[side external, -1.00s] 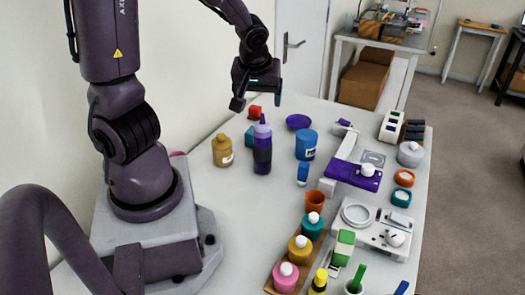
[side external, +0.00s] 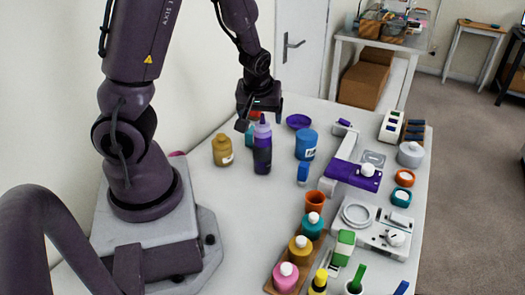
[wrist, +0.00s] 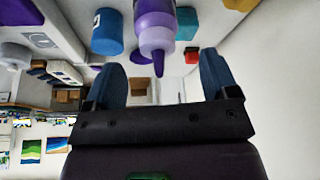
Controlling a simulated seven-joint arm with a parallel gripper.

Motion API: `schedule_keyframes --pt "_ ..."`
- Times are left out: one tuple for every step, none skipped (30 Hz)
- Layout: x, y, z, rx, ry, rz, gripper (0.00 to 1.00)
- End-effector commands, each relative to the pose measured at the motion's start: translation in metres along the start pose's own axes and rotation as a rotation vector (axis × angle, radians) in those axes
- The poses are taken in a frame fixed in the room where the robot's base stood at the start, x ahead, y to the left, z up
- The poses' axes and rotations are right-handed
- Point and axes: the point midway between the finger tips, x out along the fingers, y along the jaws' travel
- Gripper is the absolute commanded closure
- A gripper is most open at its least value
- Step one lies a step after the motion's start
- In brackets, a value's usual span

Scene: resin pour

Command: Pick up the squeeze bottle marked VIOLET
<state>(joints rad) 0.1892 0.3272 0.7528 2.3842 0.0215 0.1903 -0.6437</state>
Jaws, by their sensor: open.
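The squeeze bottle (side external: 262,158) is dark with a violet shoulder and a pointed violet tip, and stands upright on the table. I cannot read its label. My gripper (side external: 260,120) is low at the bottle's top, open, with nothing held. In the wrist view the bottle (wrist: 154,22) points its tip into the gap between the two fingers of my gripper (wrist: 163,70). I see no finger touching it. Its lower part is cut off there.
A mustard bottle (side external: 222,151) stands left of it and a blue jar (side external: 306,145) right. A purple dish (side external: 298,121) and teal and red blocks sit behind. A wooden rack (side external: 272,278) of round-capped jars is at the front. The table is clear at the front left.

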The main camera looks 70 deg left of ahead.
Motion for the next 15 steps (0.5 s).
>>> schedule_keyframes --pt "0.006 -0.001 0.001 -0.003 -0.002 -0.005 0.20" --pt "0.011 -0.001 0.002 -0.004 -0.003 -0.006 0.20" --pt "0.016 -0.001 0.003 -0.004 -0.002 -0.006 0.20" --pt "0.020 0.000 0.004 -0.003 -0.003 -0.006 0.20" --pt "0.024 0.000 0.005 -0.003 -0.003 -0.004 0.20" --pt "0.028 0.000 0.004 -0.002 -0.002 -0.006 0.20" --pt "0.031 0.001 0.004 -0.002 -0.001 -0.004 0.20" --pt "0.034 0.001 0.004 -0.002 0.000 -0.004 0.20" --pt "0.037 0.001 0.004 -0.001 -0.001 -0.004 0.20" --pt "0.039 0.001 0.004 -0.002 -0.001 -0.003 0.20" --pt "0.040 0.001 0.004 -0.001 -0.001 -0.002 0.20" --pt "0.042 0.002 0.004 0.000 0.000 -0.001 0.20" --pt "0.042 0.001 0.004 -0.001 0.000 -0.001 0.20" --pt "0.043 0.001 0.004 -0.001 0.000 0.000 0.20" --pt "0.043 0.002 0.004 -0.001 0.000 0.000 0.20"
